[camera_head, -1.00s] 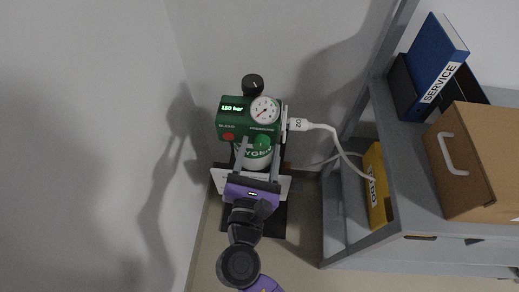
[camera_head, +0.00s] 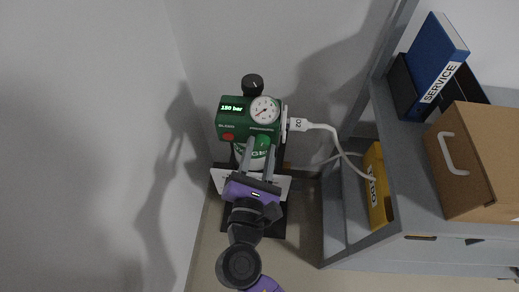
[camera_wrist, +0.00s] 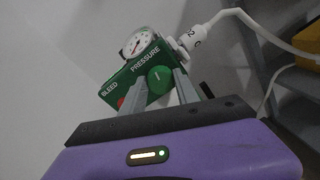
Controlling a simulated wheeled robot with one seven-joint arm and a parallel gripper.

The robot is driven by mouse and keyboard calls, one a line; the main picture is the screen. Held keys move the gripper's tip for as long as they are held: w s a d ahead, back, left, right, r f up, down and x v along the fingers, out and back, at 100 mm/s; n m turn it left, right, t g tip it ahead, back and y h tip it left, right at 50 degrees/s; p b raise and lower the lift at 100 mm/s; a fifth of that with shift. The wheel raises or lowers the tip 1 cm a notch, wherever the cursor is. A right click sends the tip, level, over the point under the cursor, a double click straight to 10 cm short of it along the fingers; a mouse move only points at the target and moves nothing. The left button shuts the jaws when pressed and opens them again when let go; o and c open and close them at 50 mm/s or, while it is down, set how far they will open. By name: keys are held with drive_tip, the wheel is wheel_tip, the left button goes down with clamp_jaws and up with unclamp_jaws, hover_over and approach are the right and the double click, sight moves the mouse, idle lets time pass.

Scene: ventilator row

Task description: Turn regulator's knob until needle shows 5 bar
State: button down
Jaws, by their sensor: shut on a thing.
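The green regulator (camera_head: 231,121) stands on top of a gas cylinder, with a lit display reading 150 bar. Its round white gauge (camera_head: 264,109) also shows in the wrist view (camera_wrist: 138,43); its numbers are too small to read, and the needle seems to lie toward the lower left in the head view. The green knob (camera_head: 262,141) under the PRESSURE label shows in the wrist view (camera_wrist: 159,80) between my fingers. My gripper (camera_head: 260,148) is shut on this knob. The fingers hide part of the regulator's lower front and the cylinder.
A red BLEED button (camera_head: 228,137) sits left of the knob. A black knob (camera_head: 252,84) is behind the regulator. A white O2 hose (camera_head: 325,127) runs right toward a grey shelf (camera_head: 392,160) with a yellow box (camera_head: 376,187), a cardboard box and a blue binder. A wall is at left.

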drive_tip(key=m+b, duration=0.1)
drive_tip(key=m, duration=0.3)
drive_tip(key=shift+d+f+m, duration=0.1)
drive_tip(key=shift+m, duration=0.2)
drive_tip(key=m+b, duration=0.1)
drive_tip(key=m, duration=0.2)
drive_tip(key=shift+f, duration=0.1)
drive_tip(key=m+b, duration=0.2)
drive_tip(key=m, duration=0.1)
drive_tip(key=shift+f+m+y, duration=0.1)
drive_tip(key=shift+m+y, duration=0.2)
drive_tip(key=shift+m, duration=0.1)
drive_tip(key=m+b, duration=0.2)
drive_tip(key=m, duration=0.1)
drive_tip(key=shift+d+b, duration=0.1)
drive_tip(key=shift+b, duration=0.2)
drive_tip(key=m+b, duration=0.2)
drive_tip(key=m, duration=0.1)
drive_tip(key=m+y+b, duration=0.1)
drive_tip(key=m+b, duration=0.1)
drive_tip(key=m, duration=0.1)
drive_tip(key=shift+f+m+b, duration=0.2)
drive_tip(key=shift+m+b, duration=0.1)
drive_tip(key=shift+b, duration=0.1)
drive_tip(key=m+b, duration=0.3)
drive_tip(key=m, duration=0.1)
drive_tip(key=shift+m, duration=0.3)
drive_tip(key=shift+r+b, duration=0.1)
drive_tip(key=shift+b, duration=0.3)
